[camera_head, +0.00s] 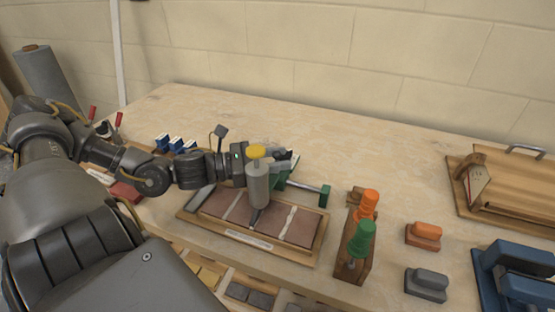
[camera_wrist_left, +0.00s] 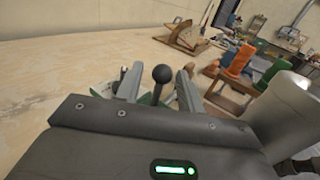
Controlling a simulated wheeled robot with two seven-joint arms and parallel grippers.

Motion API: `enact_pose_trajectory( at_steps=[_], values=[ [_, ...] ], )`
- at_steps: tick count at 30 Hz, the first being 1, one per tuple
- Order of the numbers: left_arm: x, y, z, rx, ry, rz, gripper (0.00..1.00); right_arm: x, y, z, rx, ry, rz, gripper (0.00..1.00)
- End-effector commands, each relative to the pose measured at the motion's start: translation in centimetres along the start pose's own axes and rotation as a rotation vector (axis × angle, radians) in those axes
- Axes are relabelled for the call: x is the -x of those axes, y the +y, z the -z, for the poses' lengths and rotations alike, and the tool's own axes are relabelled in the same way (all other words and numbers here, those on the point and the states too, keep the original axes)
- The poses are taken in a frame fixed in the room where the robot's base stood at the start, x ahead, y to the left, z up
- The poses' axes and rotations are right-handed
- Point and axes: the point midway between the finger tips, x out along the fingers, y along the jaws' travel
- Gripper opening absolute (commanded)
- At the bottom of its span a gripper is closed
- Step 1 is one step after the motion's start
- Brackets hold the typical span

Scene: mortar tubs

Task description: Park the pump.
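A grey cylinder (camera_head: 257,188) with a yellow cap (camera_head: 257,151) and a dark nozzle stands upright over a tray of red-brown bricks (camera_head: 266,212); I take it as the pump, but cannot be sure. A pale cylinder (camera_wrist_left: 292,97), probably the same one, shows at the right in the left wrist view. My left gripper (camera_head: 286,161) is behind the cylinder, partly hidden by it. In the left wrist view its fingers (camera_wrist_left: 159,85) are apart, with a black ball knob (camera_wrist_left: 161,73) on a stalk showing between them, and gaps on both sides. My right gripper is not in view.
A green-ended bar (camera_head: 325,196) lies by the tray. A wooden rack (camera_head: 354,262) holds an orange-capped (camera_head: 369,201) and a green-capped tool (camera_head: 361,239). Orange (camera_head: 424,234) and grey (camera_head: 427,282) blocks lie to the right. The back middle of the bench (camera_head: 390,150) is clear.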

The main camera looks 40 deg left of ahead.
Motion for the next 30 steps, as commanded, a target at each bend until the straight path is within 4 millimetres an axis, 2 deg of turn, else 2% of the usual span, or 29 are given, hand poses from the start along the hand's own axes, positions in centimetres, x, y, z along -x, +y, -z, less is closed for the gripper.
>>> enact_pose_trajectory(
  at_steps=[10,19,30],
  values=[
    [-0.27,0.02,-0.03,-0.001,0.001,0.0,0.38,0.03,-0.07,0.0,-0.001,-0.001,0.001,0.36],
    [-0.26,0.01,-0.02,-0.001,0.001,0.0,0.0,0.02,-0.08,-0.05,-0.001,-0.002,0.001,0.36],
    [-0.34,0.22,0.04,-0.003,0.0,0.008,0.0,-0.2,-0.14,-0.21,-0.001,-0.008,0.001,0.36]
  ],
)
